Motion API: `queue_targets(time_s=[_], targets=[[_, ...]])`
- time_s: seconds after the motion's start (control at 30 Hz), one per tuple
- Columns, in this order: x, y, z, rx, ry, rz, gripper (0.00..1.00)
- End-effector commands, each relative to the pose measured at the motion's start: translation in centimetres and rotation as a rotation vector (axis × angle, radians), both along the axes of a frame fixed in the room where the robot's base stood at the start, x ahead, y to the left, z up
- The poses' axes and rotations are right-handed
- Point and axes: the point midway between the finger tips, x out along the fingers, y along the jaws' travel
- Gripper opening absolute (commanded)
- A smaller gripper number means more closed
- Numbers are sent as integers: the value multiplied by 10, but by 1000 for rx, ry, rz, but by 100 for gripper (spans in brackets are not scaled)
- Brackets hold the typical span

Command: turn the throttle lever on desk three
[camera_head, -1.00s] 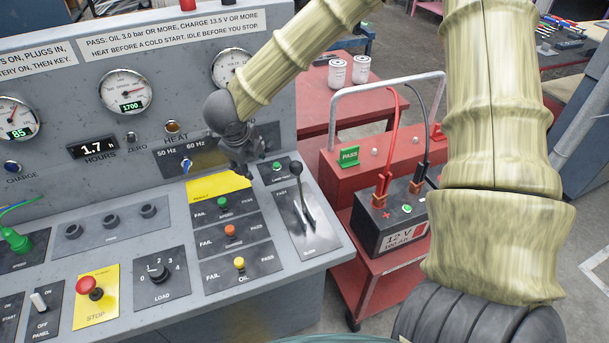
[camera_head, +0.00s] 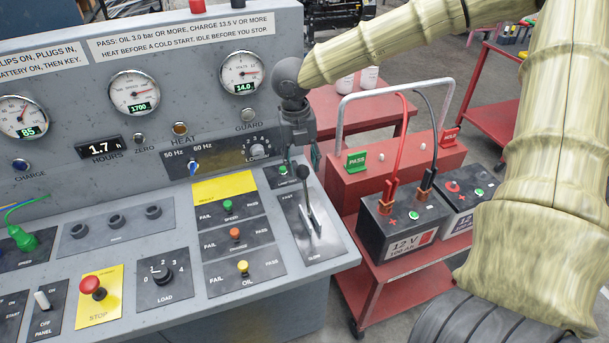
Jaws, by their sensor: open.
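The throttle lever (camera_head: 309,207) stands in a dark plate with FAST and SLOW labels at the right end of the grey control desk (camera_head: 190,270). It is a light metal arm with a black knob on top, tilted toward the upper left in the picture. My gripper (camera_head: 293,160) is open and points down at the knob, just above and behind it in the picture. I cannot tell whether the fingers touch the knob. The fingertips are small and dark, and no object shows between them.
A yellow-topped panel (camera_head: 224,187) with FAIL/PASS switches lies left of the lever. A red stop button (camera_head: 91,286) and load knob (camera_head: 161,274) are at the front. A red cart (camera_head: 400,290) with batteries (camera_head: 400,225) stands right of the desk.

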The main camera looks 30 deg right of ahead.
Motion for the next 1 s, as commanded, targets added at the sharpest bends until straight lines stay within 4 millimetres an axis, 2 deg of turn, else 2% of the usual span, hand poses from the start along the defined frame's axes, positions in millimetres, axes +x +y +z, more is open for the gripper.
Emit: queue_targets(time_s=[0.3, 0.5, 0.97, 1.0], targets=[[-2, -3, -39, 0, 3, 1, 47], [-3, -4, -55, 0, 2, 2, 47], [-3, -5, -62, 0, 0, 2, 47], [-3, -5, -62, 0, 0, 2, 39]])
